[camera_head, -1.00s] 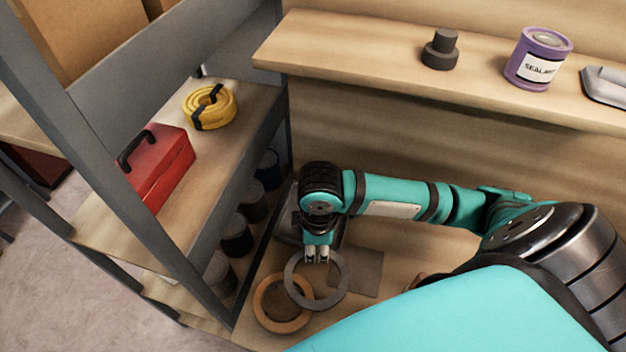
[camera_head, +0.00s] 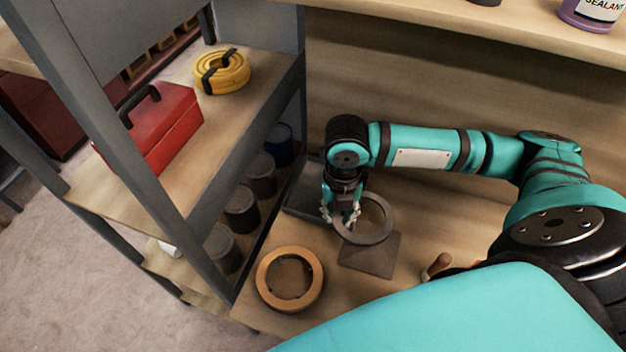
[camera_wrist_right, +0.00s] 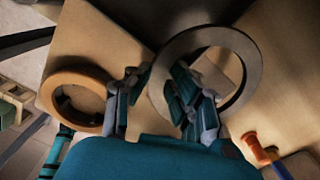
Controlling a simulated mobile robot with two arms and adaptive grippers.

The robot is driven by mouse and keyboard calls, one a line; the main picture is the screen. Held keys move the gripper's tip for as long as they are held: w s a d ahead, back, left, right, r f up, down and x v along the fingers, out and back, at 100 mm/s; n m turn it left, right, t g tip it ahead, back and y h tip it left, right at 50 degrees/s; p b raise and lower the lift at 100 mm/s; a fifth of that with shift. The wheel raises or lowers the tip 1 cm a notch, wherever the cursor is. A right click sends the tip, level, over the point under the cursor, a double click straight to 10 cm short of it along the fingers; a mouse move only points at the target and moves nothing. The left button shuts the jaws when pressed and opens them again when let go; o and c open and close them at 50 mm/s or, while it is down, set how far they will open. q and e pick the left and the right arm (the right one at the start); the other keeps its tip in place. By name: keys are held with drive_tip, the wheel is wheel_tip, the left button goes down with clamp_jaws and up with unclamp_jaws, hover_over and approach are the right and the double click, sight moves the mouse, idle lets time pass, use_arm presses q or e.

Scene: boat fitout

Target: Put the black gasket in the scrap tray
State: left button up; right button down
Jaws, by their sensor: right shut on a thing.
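The black gasket, a flat dark grey ring (camera_head: 386,230), is held in my right gripper (camera_head: 341,219). The gripper is shut on the left part of the ring's rim. The ring is tilted and appears raised above the bench, overlapping a dark square plate (camera_head: 372,262) in the head view. In the right wrist view the gasket (camera_wrist_right: 253,65) stands out to the right of the fingers. A dark grey tray (camera_head: 301,211), apparently the scrap tray, sits behind and left of the gripper, partly hidden by it. My left gripper is not in view.
An orange-brown ring (camera_head: 264,285) lies on the bench front left; it also shows in the wrist view (camera_wrist_right: 52,88). Several dark cans (camera_head: 240,208) stand left under a shelf with a red toolbox (camera_head: 165,135) and yellow coil (camera_head: 228,75). A handle (camera_head: 437,266) lies at right.

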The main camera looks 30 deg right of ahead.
hover_over(305, 194)
drive_tip(key=shift+f, duration=2.4)
drive_tip(key=c, duration=1.5)
unclamp_jaws()
wheel_tip(305, 194, up, 12)
drive_tip(key=shift+r, duration=0.1)
